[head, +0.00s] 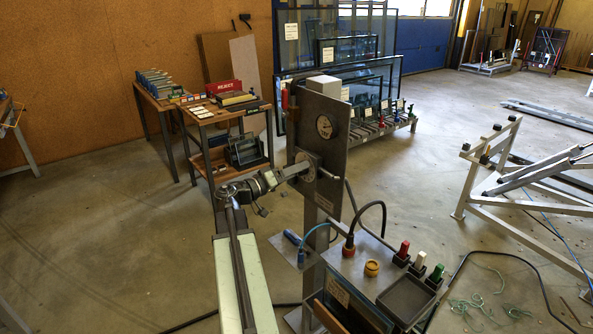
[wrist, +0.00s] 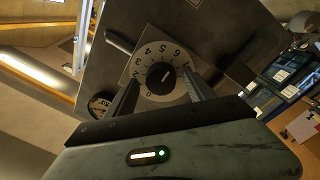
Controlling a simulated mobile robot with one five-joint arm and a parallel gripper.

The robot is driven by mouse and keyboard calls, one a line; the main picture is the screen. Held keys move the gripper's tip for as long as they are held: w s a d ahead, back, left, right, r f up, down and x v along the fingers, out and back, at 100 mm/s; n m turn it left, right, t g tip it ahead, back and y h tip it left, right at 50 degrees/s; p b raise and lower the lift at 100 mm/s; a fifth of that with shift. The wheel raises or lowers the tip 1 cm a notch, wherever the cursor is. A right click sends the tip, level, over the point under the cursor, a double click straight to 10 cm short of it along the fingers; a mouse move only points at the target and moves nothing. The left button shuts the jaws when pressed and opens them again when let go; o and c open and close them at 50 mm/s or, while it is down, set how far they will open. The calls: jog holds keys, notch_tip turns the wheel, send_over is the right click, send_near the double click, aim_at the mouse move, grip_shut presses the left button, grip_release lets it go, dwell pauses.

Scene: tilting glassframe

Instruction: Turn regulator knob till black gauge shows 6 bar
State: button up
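The regulator knob (wrist: 161,77) is black and round with a pale pointer mark toward the upper right. It sits on a pale dial plate (wrist: 142,62) with printed numbers, tilted in the wrist view. My gripper (wrist: 160,80) has its two fingers apart on either side of the knob, with gaps visible. In the head view my gripper (head: 290,171) reaches the front of the grey panel (head: 345,165) and mostly hides the knob. A round dark-rimmed gauge (head: 326,127) is above the knob on the panel. It is partly visible in the wrist view (wrist: 100,104); its reading is too small to tell.
A small lever (head: 331,176) sticks out beside the knob. Below right, a metal box (head: 350,268) carries hoses, a yellow button (head: 372,268), red, green and white handles and a black tray (head: 406,298). Tables and glass frames stand behind. Open floor lies left.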

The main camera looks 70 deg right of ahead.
jog(key=shift+w, duration=0.1)
jog(key=v, duration=0.7)
jog(key=shift+w+a, duration=0.2)
jog(key=shift+a, duration=0.15)
jog(key=shift+f, duration=0.1)
